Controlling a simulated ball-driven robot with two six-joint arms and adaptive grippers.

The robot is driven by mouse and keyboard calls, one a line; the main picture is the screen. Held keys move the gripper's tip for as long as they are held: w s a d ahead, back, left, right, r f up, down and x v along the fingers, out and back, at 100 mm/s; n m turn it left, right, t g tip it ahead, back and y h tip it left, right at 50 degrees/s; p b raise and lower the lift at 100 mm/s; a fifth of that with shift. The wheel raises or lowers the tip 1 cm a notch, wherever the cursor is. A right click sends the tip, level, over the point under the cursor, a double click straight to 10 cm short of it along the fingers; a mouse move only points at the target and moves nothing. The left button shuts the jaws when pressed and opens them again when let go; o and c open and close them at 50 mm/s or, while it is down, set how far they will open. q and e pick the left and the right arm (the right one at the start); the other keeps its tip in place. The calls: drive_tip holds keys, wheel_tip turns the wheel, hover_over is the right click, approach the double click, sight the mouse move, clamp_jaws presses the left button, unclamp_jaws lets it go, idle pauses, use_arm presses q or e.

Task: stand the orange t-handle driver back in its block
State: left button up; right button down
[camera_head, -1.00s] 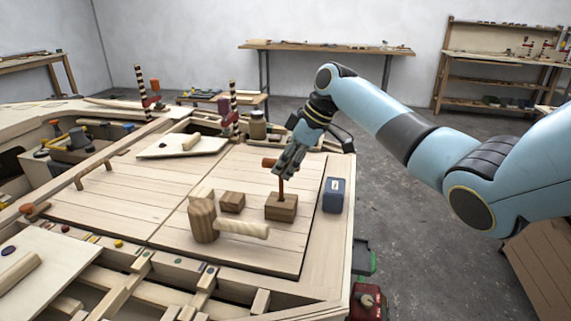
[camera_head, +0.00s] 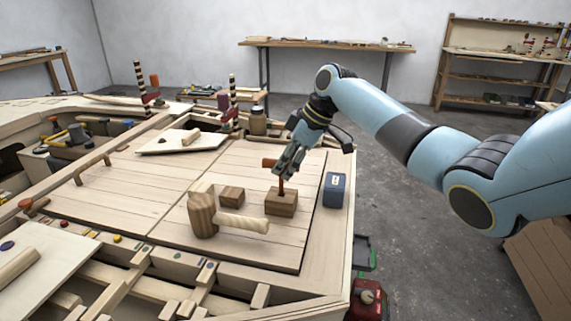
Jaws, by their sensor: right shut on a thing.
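The orange t-handle driver (camera_head: 269,163) is upright, its crossbar at the top and its shaft running down to a brown wooden block (camera_head: 281,204). The shaft's lower end meets the block's top; I cannot tell how deep it sits. My right gripper (camera_head: 287,168) is shut on the driver at its handle, just above the block, and its fingers cover part of the handle. The block lies on the plank panel toward its right side. My left gripper is not in view.
A wooden mallet (camera_head: 203,216) lies left of the block, its handle reaching toward it. A small dark wooden block (camera_head: 232,197) sits behind the mallet. A blue box (camera_head: 334,190) stands right of the driver's block. Bare planks (camera_head: 130,195) lie to the left.

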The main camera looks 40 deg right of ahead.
drive_tip(key=shift+f, duration=0.3)
drive_tip(key=c, duration=1.2)
unclamp_jaws()
drive_tip(key=shift+o, duration=0.2)
drive_tip(key=v, duration=1.2)
